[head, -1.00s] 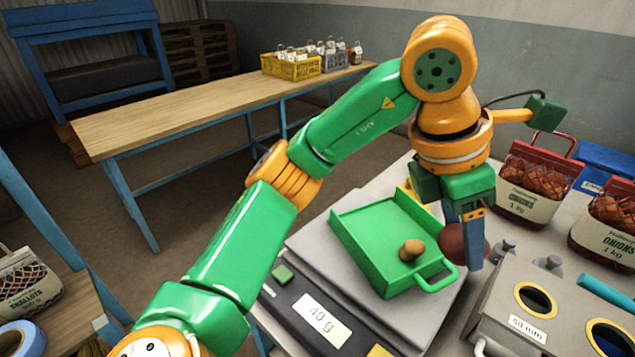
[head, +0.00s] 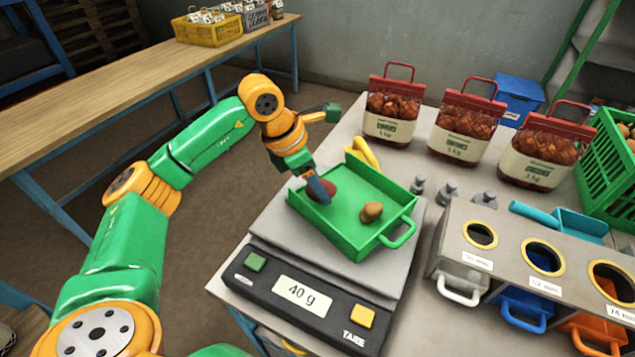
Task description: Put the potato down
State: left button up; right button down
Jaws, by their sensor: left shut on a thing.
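My left gripper (head: 318,191) reaches down over the left part of the green tray (head: 352,249). A smaller brown potato (head: 371,212) lies in the tray to the right. The tray rests on the grey scale (head: 275,228), whose display (head: 302,291) reads 40 g. My right gripper is not in view.
Small metal weights (head: 446,192) stand right of the tray. Several onion sacks (head: 465,125) stand at the back. A yellow object (head: 364,152) lies behind the tray.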

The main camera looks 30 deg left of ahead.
pick_arm(q)
jog(key=shift+d+f, duration=0.1)
jog(key=shift+f, duration=0.75)
jog(key=o, duration=1.4)
jog(key=shift+r, duration=0.1)
jog(key=shift+r, duration=0.25)
jog(key=v, duration=1.1)
jog(key=shift+s+r+b, duration=0.15)
jog(key=shift+r+b, duration=0.15)
